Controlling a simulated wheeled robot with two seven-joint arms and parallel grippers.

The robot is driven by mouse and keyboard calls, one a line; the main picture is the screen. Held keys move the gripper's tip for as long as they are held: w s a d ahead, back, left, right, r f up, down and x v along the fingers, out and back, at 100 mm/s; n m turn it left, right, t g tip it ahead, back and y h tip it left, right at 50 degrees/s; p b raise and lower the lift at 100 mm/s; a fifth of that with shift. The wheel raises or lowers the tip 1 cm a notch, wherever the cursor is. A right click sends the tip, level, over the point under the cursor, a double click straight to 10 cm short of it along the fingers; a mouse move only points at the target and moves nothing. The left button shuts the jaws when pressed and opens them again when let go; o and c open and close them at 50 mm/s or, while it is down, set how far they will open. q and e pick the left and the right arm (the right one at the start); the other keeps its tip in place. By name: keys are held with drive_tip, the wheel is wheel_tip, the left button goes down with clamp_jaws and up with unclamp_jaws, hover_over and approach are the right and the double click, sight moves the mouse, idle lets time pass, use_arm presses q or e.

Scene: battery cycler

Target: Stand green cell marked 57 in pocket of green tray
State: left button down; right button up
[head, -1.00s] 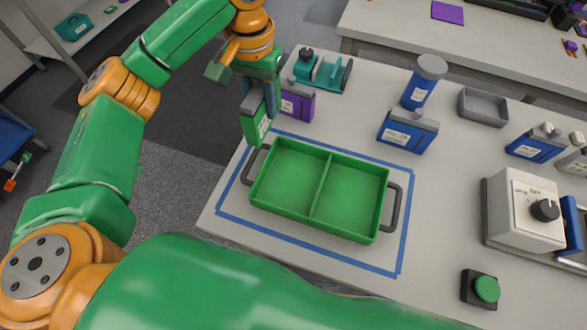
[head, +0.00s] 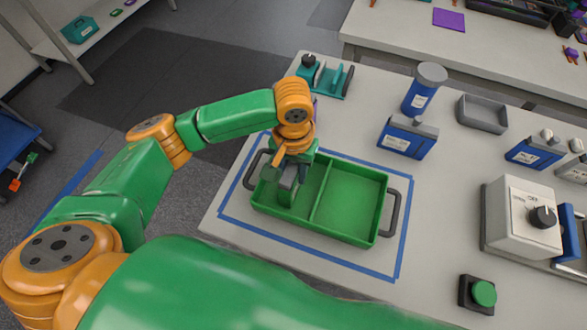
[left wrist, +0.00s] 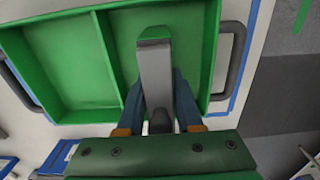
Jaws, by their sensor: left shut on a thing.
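The green tray (head: 348,205) lies on the bench and has two pockets split by a divider. My left gripper (head: 289,178) is shut on a green cell (head: 286,196) and points down into the tray's left pocket. In the left wrist view the cell's grey top (left wrist: 155,62) shows between the blue-grey fingers (left wrist: 160,105), over the same pocket. The cell looks upright. Its label is not visible now, and I cannot tell whether its base touches the pocket floor. The right pocket is empty. My right gripper is not in view.
Blue tape (head: 300,246) outlines the tray's area. A blue cell (head: 406,137), a blue cylinder (head: 422,90), a grey bin (head: 482,113) and a teal stand (head: 325,77) stand behind. A dial box (head: 522,215) and green button (head: 484,293) are at right.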

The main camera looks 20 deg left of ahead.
use_arm(q)
drive_tip(key=c, duration=0.6)
unclamp_jaws()
drive_tip(key=shift+o, duration=0.2)
drive_tip(key=shift+s, duration=0.1)
wheel_tip(320, 180, up, 12)
drive_tip(key=shift+r+p, duration=0.15)
drive_tip(key=shift+p, duration=0.3)
